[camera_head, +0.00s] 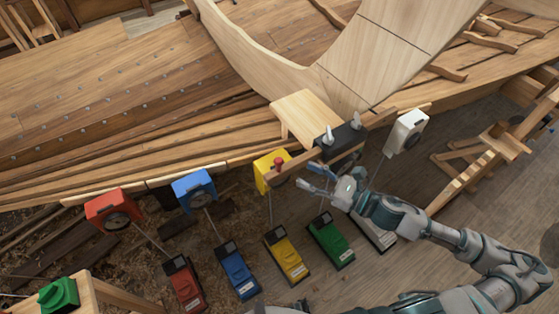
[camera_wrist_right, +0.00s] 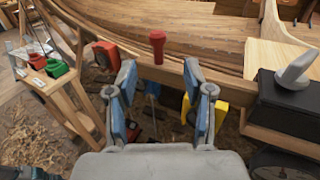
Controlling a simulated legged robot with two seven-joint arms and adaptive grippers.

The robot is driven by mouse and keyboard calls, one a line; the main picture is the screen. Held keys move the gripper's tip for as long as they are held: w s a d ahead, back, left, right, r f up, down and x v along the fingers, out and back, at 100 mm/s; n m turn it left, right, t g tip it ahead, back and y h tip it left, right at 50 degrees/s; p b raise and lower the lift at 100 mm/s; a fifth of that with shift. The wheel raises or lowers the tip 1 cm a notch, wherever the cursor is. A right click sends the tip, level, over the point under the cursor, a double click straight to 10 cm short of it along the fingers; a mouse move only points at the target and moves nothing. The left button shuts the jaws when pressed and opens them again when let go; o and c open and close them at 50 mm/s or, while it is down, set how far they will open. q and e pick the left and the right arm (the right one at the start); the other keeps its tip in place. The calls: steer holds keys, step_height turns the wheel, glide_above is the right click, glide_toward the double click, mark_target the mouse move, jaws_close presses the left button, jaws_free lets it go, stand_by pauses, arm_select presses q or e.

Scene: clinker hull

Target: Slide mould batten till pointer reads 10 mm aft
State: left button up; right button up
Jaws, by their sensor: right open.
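The wooden mould batten (camera_head: 300,163) runs beside the hull and passes under a black clamp block (camera_head: 341,141) with two silver wing nuts. A red knob (camera_head: 278,163) stands near the batten's left end. In the right wrist view the red knob (camera_wrist_right: 157,45) stands on the batten (camera_wrist_right: 165,70), beyond and between my fingertips, with the clamp block (camera_wrist_right: 290,95) to the right. My right gripper (camera_head: 314,180) is open and empty, just to the right of the knob; it also shows in the right wrist view (camera_wrist_right: 163,92). I cannot make out a pointer or scale reading.
Red (camera_head: 110,208), blue (camera_head: 194,189), yellow (camera_head: 262,172) and white (camera_head: 407,131) boxes line the hull edge. Several coloured units, including a green one (camera_head: 330,240), stand below on the floor. A wooden trestle (camera_head: 485,155) is at the right.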

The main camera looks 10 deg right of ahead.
mark_target(279, 163)
steer(key=p+x, duration=0.3)
steer(key=x, duration=0.5)
steer(key=shift+w+a+r, duration=0.1)
steer(key=shift+w+a, duration=0.4)
steer(key=shift+a, duration=0.05)
jaws_close()
